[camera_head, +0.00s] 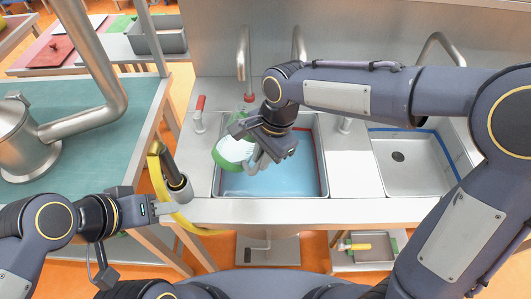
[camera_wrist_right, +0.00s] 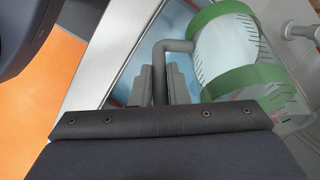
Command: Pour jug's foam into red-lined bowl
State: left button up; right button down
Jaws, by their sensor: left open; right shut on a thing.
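The jug (camera_head: 237,148), clear to whitish with green bands and dark marks, is tilted over the left part of the red-lined bowl. This bowl is a sink basin with a red edge strip (camera_head: 320,150) and a pale blue inside. My right gripper (camera_head: 258,160) is shut on the jug's grey handle (camera_wrist_right: 178,46); the jug (camera_wrist_right: 232,50) also shows in the right wrist view, beside the fingers. I cannot make out foam or a stream; the arm hides part of the basin. My left gripper (camera_head: 160,208) is open and empty, left of the counter's front.
A blue-lined basin (camera_head: 412,165) lies to the right. Taps (camera_head: 243,50) stand behind the red-lined basin, with a red-handled valve (camera_head: 199,112) at its left. A yellow hose (camera_head: 160,185) hangs near my left gripper. A metal pot (camera_head: 25,140) stands on the teal table.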

jog(key=shift+w+f+g+y+b, duration=0.1)
jog(key=shift+f+g+y+b, duration=0.4)
jog(key=shift+y+b, duration=0.35)
jog(key=f+g+y+b, duration=0.1)
jog(key=y+b, duration=0.1)
jog(key=b, duration=0.1)
jog(key=shift+r, duration=0.25)
jog(key=shift+d+f+g+y+b, duration=0.25)
jog(key=shift+f+g+y+b, duration=0.2)
jog(key=shift+y+b, duration=0.3)
pick_arm(q)
notch_tip(320, 180, down, 7)
pick_arm(e)
jog(key=shift+y, duration=0.3)
pick_arm(q)
jog(key=shift+f, duration=0.1)
pick_arm(e)
jog(key=shift+f, duration=0.1)
pick_arm(q)
jog(key=shift+f+b, duration=0.95)
jog(key=shift+b, duration=0.05)
pick_arm(e)
jog(key=shift+w+d+f+g+y, duration=0.15)
jog(key=shift+d+f+g+y, duration=0.1)
jog(key=shift+f+g+y, duration=0.5)
